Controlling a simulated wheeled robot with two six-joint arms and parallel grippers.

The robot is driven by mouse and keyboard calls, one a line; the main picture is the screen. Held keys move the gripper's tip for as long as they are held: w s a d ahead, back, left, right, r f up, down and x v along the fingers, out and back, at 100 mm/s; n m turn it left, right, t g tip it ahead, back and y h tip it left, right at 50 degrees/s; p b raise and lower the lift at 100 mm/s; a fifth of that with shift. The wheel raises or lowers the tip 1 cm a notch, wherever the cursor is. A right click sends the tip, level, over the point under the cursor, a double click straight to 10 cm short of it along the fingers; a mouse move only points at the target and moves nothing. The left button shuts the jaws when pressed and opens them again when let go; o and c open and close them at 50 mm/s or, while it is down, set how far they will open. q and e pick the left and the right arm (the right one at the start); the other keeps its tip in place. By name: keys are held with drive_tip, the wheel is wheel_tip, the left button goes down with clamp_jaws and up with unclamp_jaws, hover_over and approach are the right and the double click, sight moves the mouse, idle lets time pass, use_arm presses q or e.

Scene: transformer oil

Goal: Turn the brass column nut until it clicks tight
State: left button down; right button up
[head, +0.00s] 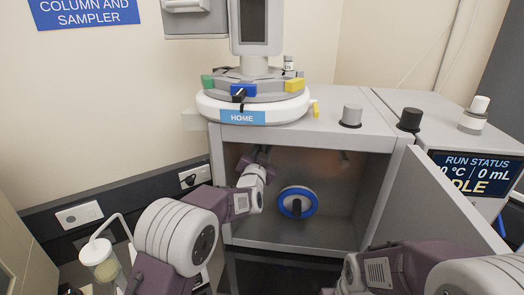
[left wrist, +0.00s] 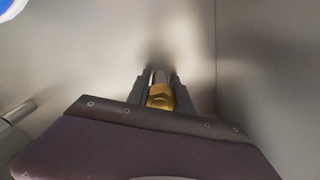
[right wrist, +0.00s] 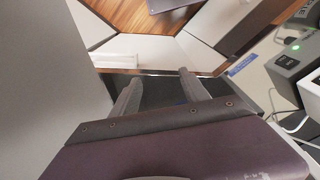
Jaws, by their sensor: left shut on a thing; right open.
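The brass column nut (left wrist: 160,97) shows between my left fingers in the left wrist view, on a short fitting at the inner wall of the oven. My left gripper (left wrist: 163,92) is shut on the nut. In the head view my left gripper (head: 262,158) reaches inside the open oven (head: 240,225), near its upper left, and the nut itself is too small to tell there. My right gripper (right wrist: 160,88) is open and empty in the right wrist view, with dark surface beyond its fingers. It is hidden in the head view.
A blue-rimmed wheel (head: 298,202) is at the back of the oven, right of my left gripper. The open oven door (head: 430,205) stands at the right, behind my right arm. The round sampler (head: 250,108) stands on top. A capped bottle (head: 100,258) is at lower left.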

use_arm(q)
drive_tip(key=m, duration=0.3)
drive_tip(key=shift+m+p, duration=0.3)
drive_tip(key=shift+p, duration=0.1)
drive_tip(key=shift+m+p, duration=0.3)
drive_tip(key=shift+m, duration=1.2)
drive_tip(key=c, duration=1.1)
unclamp_jaws()
drive_tip(key=s+b, duration=0.1)
drive_tip(key=s, duration=0.2)
drive_tip(key=s+b, duration=0.1)
drive_tip(key=s, duration=0.2)
drive_tip(key=s+a+b, duration=0.1)
drive_tip(key=s, duration=0.2)
drive_tip(key=shift+a, duration=0.1)
